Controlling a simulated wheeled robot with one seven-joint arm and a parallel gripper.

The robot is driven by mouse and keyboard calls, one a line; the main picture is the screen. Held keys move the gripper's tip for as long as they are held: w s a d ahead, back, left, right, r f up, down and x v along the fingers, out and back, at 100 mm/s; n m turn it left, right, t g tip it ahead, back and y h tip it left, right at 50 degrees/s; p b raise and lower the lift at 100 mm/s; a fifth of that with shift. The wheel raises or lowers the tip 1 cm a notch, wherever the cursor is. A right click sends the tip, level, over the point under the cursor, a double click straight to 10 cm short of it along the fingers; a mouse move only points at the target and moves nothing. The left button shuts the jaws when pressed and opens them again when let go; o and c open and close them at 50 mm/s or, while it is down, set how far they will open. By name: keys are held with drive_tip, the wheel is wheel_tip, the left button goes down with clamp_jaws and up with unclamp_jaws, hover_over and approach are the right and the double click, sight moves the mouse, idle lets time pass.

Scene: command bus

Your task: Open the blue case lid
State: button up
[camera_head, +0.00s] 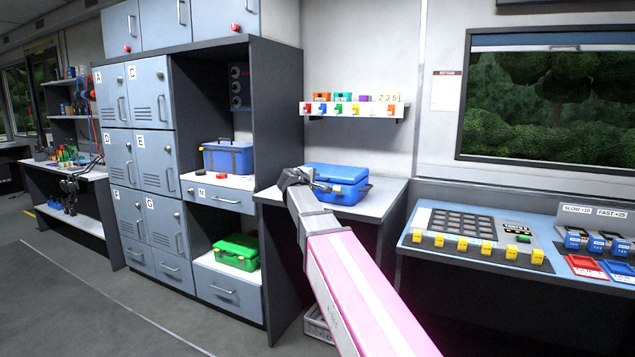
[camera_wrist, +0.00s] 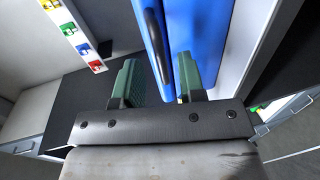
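The blue case (camera_head: 347,194) sits on the grey desk (camera_head: 388,206) in the head view, with its lid (camera_head: 335,172) down. My gripper (camera_head: 318,184) is at the case's left front side, partly in front of it. In the wrist view the blue case (camera_wrist: 182,25) fills the upper middle, with a dark handle or bar (camera_wrist: 155,40) along it. The green-padded fingers of my gripper (camera_wrist: 157,62) are apart, with a gap between them. The right finger overlaps the blue surface. I cannot tell whether either finger touches the case.
Another blue case (camera_head: 228,160) stands in the cabinet at left, above a green case (camera_head: 236,252). A wall shelf (camera_head: 350,109) with small coloured bins hangs above the desk. A console (camera_head: 475,236) with yellow clips stands to the right. The desk's right end is clear.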

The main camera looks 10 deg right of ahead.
sight(317, 180)
drive_tip(key=shift+x, duration=1.95)
drive_tip(key=shift+c, duration=0.4)
clamp_jaws()
